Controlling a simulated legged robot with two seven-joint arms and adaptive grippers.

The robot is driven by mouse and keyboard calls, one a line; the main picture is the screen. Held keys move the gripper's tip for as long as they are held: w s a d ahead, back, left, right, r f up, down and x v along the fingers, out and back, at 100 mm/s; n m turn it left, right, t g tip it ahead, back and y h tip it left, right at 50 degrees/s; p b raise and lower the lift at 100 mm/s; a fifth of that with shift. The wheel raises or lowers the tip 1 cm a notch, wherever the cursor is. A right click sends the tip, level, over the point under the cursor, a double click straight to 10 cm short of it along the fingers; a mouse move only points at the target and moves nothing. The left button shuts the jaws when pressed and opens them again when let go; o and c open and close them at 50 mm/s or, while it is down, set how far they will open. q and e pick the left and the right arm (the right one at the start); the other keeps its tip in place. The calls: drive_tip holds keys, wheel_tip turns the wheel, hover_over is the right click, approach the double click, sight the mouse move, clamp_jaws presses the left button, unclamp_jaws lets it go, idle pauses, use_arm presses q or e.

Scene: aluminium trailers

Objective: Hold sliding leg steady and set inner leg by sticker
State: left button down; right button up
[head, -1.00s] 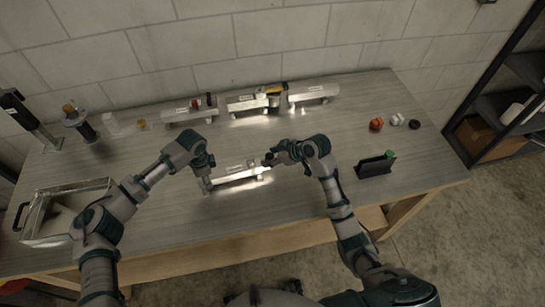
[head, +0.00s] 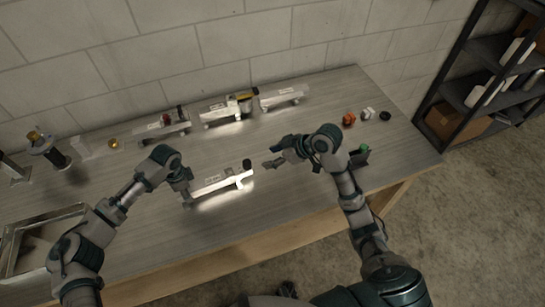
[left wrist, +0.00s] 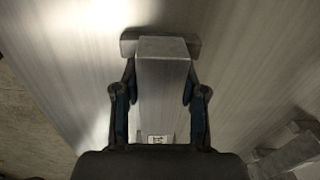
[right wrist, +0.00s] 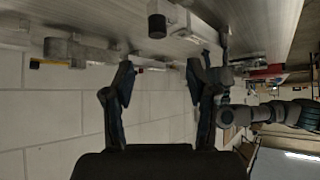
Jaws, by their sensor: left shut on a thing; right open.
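An aluminium leg assembly (head: 222,183) lies on the bench in front of me, a black knob (head: 246,164) standing at its right end. My left gripper (head: 187,197) is shut on its left end. In the left wrist view, my left fingers (left wrist: 160,100) clasp both sides of a metal bar (left wrist: 163,75) with a small printed white sticker (left wrist: 156,139). My right gripper (head: 268,157) is open and empty, right of the knob and apart from it. In the right wrist view, nothing is between my right fingers (right wrist: 162,75); the assembly (right wrist: 185,22) shows above them with its black knob (right wrist: 157,26).
Similar aluminium assemblies (head: 227,108) stand in a row along the back. Small orange, white and black parts (head: 349,119) lie at the right, near a dark stand (head: 359,158) with a green top. A metal tray (head: 45,225) is at the left. Bench between is clear.

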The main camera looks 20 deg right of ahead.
sight(248, 163)
drive_tip(key=shift+f, duration=0.2)
wheel_tip(248, 163, down, 4)
drive_tip(key=s+d+t+y, duration=0.1)
drive_tip(key=t+y, duration=0.2)
drive_tip(key=x, duration=1.1)
drive_tip(key=shift+w+a+f, duration=0.1)
drive_tip(key=shift+w+a, duration=0.1)
drive_tip(key=shift+a, duration=0.05)
drive_tip(key=shift+c, duration=0.2)
drive_tip(key=shift+a, duration=0.1)
clamp_jaws()
